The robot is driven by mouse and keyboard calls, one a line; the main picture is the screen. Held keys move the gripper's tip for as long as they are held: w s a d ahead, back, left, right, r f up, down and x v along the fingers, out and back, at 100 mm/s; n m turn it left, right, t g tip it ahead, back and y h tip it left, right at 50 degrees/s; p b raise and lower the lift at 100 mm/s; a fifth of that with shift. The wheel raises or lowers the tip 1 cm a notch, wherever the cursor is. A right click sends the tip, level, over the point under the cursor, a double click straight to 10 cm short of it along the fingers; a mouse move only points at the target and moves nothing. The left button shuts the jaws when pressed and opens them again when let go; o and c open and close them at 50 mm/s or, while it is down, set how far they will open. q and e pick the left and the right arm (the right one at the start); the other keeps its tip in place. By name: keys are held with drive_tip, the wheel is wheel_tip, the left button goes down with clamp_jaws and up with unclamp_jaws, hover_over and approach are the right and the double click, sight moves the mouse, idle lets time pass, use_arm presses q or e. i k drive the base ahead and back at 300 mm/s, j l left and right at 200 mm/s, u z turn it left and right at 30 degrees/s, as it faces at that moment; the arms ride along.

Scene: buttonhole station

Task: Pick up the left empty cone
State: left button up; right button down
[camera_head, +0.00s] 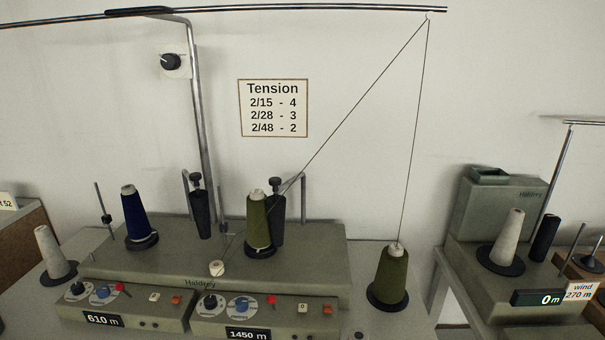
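A pale grey, bare-looking cone (51,250) stands upright at the far left, on a dark round base beside the left end of the winding machine. A similar pale cone (508,234) stands on a dark disc on the right-hand machine. Neither of my grippers shows in the head view, so nothing is seen touching either cone.
The winding machine (105,268) carries a navy yarn cone (134,216) and an olive one (258,220). Another olive cone (390,274) stands on the table, its thread running up to an overhead rail (330,8). A brown box (28,243) is at far left.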

sight(138, 226)
drive_tip(key=k+j+u, duration=0.15)
drive_tip(key=u, duration=0.15)
drive_tip(key=k+j+u, duration=0.1)
drive_tip(key=j+u, duration=0.2)
drive_tip(key=k+j+u, duration=0.1)
drive_tip(key=j+u, duration=0.25)
